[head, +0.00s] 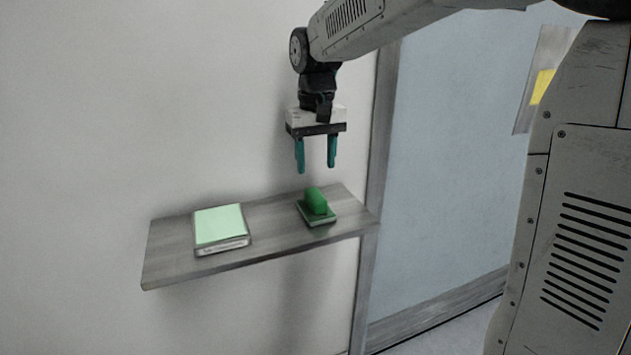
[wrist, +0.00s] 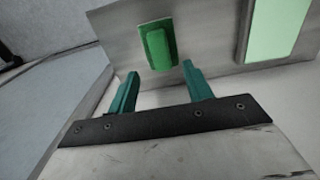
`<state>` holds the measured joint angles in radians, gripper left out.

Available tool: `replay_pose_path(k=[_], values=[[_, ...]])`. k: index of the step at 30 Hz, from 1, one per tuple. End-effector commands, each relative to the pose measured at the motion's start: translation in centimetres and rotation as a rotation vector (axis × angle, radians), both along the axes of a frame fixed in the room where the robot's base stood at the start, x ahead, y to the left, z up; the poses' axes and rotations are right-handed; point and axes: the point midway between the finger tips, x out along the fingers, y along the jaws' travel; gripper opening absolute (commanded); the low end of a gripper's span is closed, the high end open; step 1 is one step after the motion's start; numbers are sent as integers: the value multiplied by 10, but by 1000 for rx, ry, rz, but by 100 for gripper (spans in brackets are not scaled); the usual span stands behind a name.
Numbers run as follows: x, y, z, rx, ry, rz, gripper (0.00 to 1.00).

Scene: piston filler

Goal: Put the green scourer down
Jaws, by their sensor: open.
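The green scourer (head: 316,208) is a flat green pad with a raised rounded grip. It rests on the right part of a grey wall shelf (head: 275,220). My gripper (head: 317,171) is above the scourer, pointing down, with its two teal fingers apart and nothing between them. A clear gap shows between the fingertips and the scourer. In the wrist view the scourer (wrist: 159,46) lies on the shelf beyond the open fingers (wrist: 160,80).
A pale green-topped block or box (head: 220,228) sits on the left part of the shelf; it also shows in the wrist view (wrist: 276,28). Bare shelf lies between it and the scourer. A grey vertical post (head: 376,140) stands close by the shelf's right end.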

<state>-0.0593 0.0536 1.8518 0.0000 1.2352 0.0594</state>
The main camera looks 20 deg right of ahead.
Motion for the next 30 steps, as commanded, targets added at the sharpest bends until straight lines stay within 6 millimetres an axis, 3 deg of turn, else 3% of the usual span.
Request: replay_pose_path(k=[6,11,14,17,22,27,30], values=[[0,0,26,0,-1,0,50],[-1,0,30,0,0,0,50],[-13,-2,32,0,-5,0,50],[-44,-7,37,0,-18,-1,50],[-129,-18,35,0,-51,-3,50],[-213,-25,11,-1,-81,-2,50],[-251,-28,-8,-2,-97,-2,50]])
